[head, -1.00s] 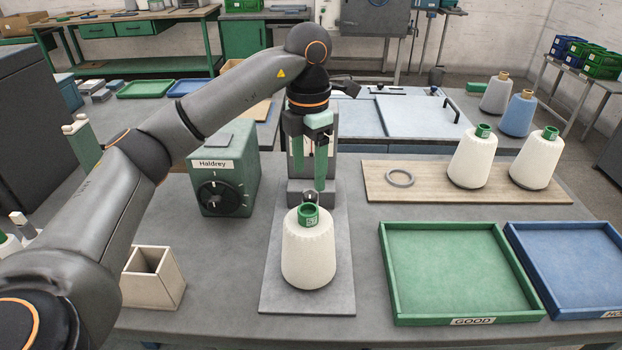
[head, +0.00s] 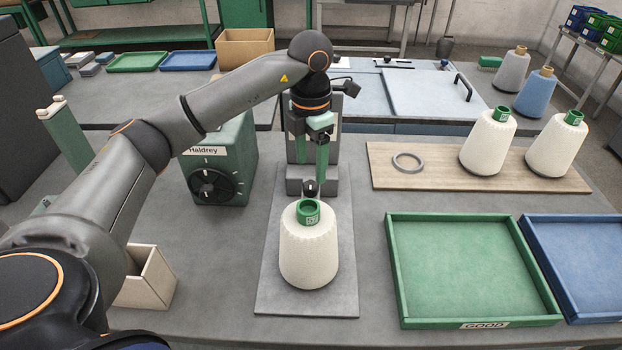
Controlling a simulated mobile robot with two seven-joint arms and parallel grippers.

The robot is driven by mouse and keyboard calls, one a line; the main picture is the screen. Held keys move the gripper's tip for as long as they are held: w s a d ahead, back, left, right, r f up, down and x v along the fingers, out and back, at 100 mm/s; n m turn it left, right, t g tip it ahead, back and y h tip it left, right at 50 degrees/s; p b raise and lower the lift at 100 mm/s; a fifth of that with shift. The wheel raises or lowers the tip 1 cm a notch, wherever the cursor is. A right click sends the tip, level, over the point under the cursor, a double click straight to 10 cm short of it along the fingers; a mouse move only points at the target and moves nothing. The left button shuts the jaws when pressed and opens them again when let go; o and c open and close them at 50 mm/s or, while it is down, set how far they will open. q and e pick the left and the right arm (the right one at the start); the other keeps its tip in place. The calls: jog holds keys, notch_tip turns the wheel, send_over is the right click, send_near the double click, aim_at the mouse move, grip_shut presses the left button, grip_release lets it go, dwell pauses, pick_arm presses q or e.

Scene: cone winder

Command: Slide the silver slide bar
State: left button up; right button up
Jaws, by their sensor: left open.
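My left gripper (head: 311,176) points straight down with its green fingers apart. It hangs in front of the grey upright column (head: 333,165) behind the cone, and nothing shows between the fingers. A dark knob (head: 311,188) with a light mark sits low on the column's block, by the fingertips; I cannot tell whether they touch it. A white yarn cone (head: 309,250) with a green top stands upright on the grey plate (head: 271,280) just in front. A thin silver bar (head: 393,63) with dark parts lies on the far pale cabinet; I cannot tell if it slides. My right gripper is not in view.
The green Haldrey box (head: 236,160) with a dial stands left of the column. A beige open box (head: 150,280) is at front left. A green tray (head: 470,262) and blue tray (head: 580,262) lie right. A wooden board (head: 400,180) holds two white cones and a grey ring.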

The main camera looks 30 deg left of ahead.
aim_at(311, 184)
pick_arm(q)
notch_tip(311, 184, down, 5)
jog(key=shift+f, duration=0.1)
dwell(0.3)
grip_shut()
dwell(0.5)
dwell(0.8)
